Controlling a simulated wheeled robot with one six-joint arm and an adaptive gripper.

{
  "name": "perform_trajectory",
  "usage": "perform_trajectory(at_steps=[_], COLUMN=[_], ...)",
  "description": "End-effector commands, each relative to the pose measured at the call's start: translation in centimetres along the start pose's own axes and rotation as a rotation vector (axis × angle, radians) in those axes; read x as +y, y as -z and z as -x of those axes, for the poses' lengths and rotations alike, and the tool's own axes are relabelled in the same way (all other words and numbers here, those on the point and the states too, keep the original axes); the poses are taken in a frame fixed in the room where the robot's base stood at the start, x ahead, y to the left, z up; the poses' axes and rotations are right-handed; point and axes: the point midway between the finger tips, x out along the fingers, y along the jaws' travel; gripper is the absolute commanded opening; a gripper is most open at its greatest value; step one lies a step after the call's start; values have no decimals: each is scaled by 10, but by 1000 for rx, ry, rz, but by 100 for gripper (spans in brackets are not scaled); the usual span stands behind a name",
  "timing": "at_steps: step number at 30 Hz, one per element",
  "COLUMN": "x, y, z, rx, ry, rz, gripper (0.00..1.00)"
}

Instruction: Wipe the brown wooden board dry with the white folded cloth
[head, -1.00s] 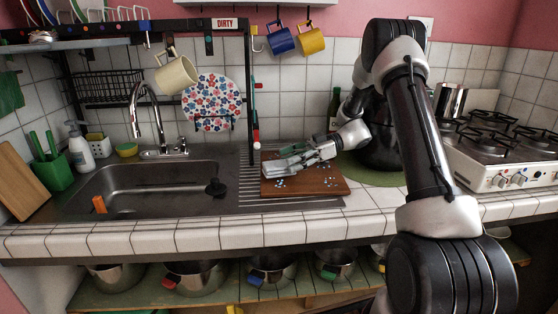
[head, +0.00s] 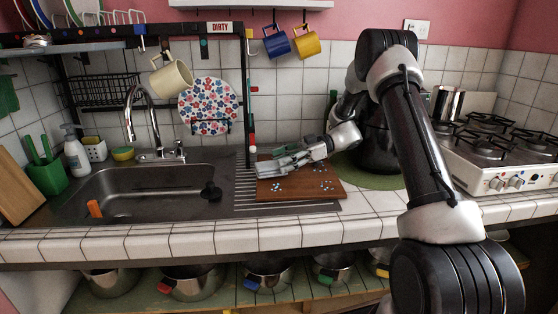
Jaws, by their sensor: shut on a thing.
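The brown wooden board (head: 300,190) lies flat on the ribbed steel drainer right of the sink. Small pale drops show on its front left part and on its right side. My gripper (head: 286,161) reaches in from the right, low over the back left part of the board. It is shut on the white folded cloth (head: 268,171), which lies at the board's left side, seemingly against its surface. My fingers hide part of the cloth and the board's back left area.
The sink (head: 140,192) is left of the board, with an orange item (head: 94,208) inside. A dark pot (head: 378,150) stands on a green mat (head: 372,181) behind my arm. The stove (head: 497,160) is at right. Mugs (head: 276,42) hang above.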

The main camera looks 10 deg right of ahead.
Motion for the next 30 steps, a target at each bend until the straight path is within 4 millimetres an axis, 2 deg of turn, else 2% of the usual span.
perform_trajectory(at_steps=[1, 5, 13, 20, 30], x=[0, 0, 0, -1, 1], y=[-7, -7, -4, -4, 6], z=[13, 9, -15, -26, -56], rx=[-9, -9, -9, -9, -7], ry=[-9, -9, -9, -8, -5], rz=[-4, -5, -12, -19, -16], gripper=[14, 14, 14, 14, 14])
